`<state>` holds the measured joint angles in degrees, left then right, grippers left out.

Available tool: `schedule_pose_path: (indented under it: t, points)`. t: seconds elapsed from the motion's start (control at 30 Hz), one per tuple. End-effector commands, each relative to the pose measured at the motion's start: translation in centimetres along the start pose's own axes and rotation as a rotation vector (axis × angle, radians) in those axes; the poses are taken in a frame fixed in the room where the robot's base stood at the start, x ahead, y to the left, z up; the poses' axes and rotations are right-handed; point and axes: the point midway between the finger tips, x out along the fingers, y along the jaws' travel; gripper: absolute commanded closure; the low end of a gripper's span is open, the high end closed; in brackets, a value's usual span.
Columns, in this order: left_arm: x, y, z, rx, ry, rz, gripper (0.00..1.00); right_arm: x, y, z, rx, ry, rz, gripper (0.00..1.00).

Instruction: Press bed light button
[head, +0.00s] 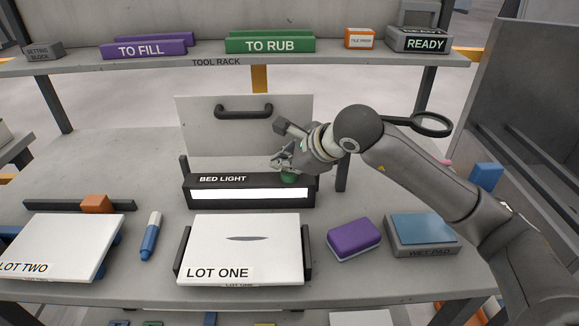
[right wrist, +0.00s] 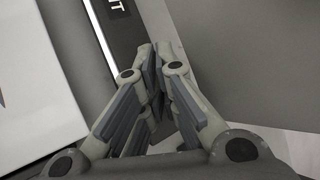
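The bed light (head: 225,190) is a long black bar with the label BED LIGHT and a bright white strip along its front. A green button (head: 289,178) shows on its top near the right end, partly covered by my right gripper. My right gripper (head: 281,165) is right at the button from above; I cannot tell whether it touches or presses it. In the right wrist view the fingers (right wrist: 156,58) are closed together with nothing visible between them, beside the black bar (right wrist: 122,28). The button is hidden there. My left gripper is not in view.
A white slab marked LOT ONE (head: 244,240) lies in front of the light, with LOT TWO (head: 60,245) at left. A purple block (head: 353,240) and a wet pad (head: 422,235) are at right. A grey panel with a black handle (head: 244,110) stands behind. A tool rack (head: 200,66) runs above.

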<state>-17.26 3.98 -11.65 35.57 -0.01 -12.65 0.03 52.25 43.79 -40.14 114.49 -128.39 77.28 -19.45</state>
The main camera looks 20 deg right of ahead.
Motion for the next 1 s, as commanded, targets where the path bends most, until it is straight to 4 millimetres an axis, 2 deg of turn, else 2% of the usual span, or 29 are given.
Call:
schedule_pose_path:
  t: [0.03, 0.3, 0.53, 1.0]
  points:
    - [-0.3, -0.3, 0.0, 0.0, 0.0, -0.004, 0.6, 0.1, 0.2, -0.5, 0.004, 0.022, 0.015, 1.0]
    - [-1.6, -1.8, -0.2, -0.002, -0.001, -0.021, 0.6, -2.0, -1.4, 1.2, 0.002, 0.016, 0.01, 1.0]
    - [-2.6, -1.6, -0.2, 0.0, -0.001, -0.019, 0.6, -3.5, -2.6, 2.4, 0.0, 0.011, 0.006, 1.0]
    - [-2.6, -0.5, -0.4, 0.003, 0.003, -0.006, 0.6, -3.6, -2.6, 2.6, 0.0, 0.008, 0.005, 1.0]
